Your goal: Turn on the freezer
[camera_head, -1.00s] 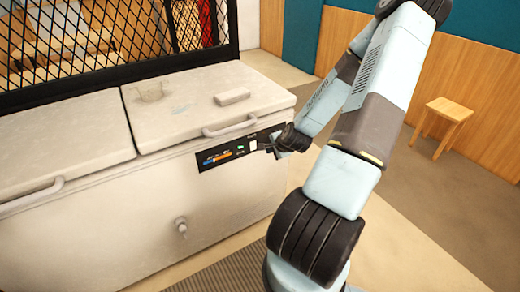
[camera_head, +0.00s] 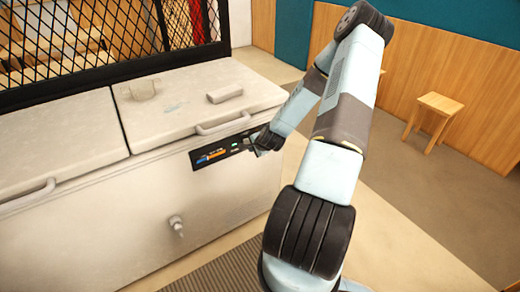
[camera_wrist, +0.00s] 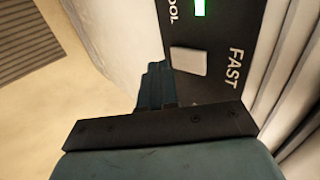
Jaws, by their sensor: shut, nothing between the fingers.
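The freezer (camera_head: 150,215) is a long white chest with closed lids at the left of the head view. Its dark control panel (camera_head: 205,158) is on the front below the lid handle, with coloured marks and a small green light. My gripper (camera_head: 256,148) is at the right part of this panel. In the wrist view my gripper's fingers (camera_wrist: 155,82) are shut and empty beside a pale square button (camera_wrist: 188,61). A lit green indicator (camera_wrist: 199,7) and the word "FAST" show near it. I cannot tell whether the fingertips touch the panel.
A black mesh fence (camera_head: 110,50) stands behind the freezer. A small block (camera_head: 225,94) lies on the right lid. A valve (camera_head: 177,224) sticks out of the front. A wooden stool (camera_head: 435,118) stands on open floor at the right.

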